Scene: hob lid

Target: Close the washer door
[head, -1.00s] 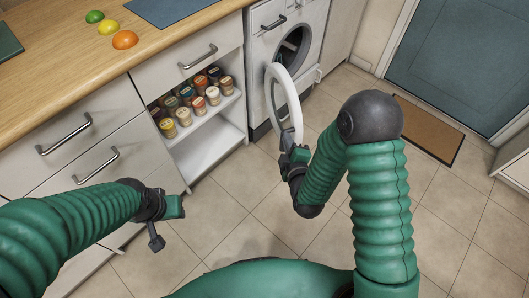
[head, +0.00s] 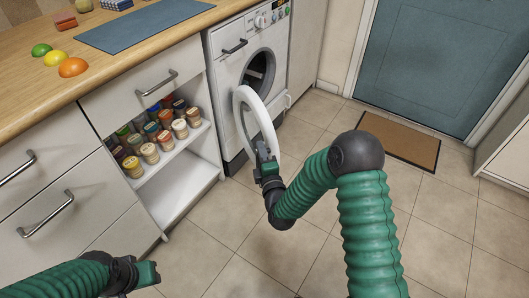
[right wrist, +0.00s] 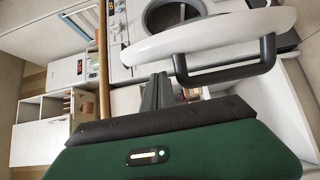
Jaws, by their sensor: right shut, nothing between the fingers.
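The white washer (head: 283,57) stands at the end of the counter with its round drum opening (head: 259,72) exposed. Its ring-shaped door (head: 268,122) stands open, swung out in front of the machine. My right gripper (head: 263,150) is at the lower part of the door, shut and empty. In the right wrist view, the shut fingers (right wrist: 157,92) are just left of the door's dark handle (right wrist: 225,74), below the white ring (right wrist: 220,35). I cannot tell whether they touch it. My left gripper (head: 148,275) is low at the left, away from the washer; its jaw opening is unclear.
An open shelf (head: 180,188) with several jars (head: 150,153) is left of the washer. The wooden counter (head: 110,60) holds fruit and a blue mat (head: 145,24). A brown doormat (head: 400,142) lies before the blue door (head: 430,60).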

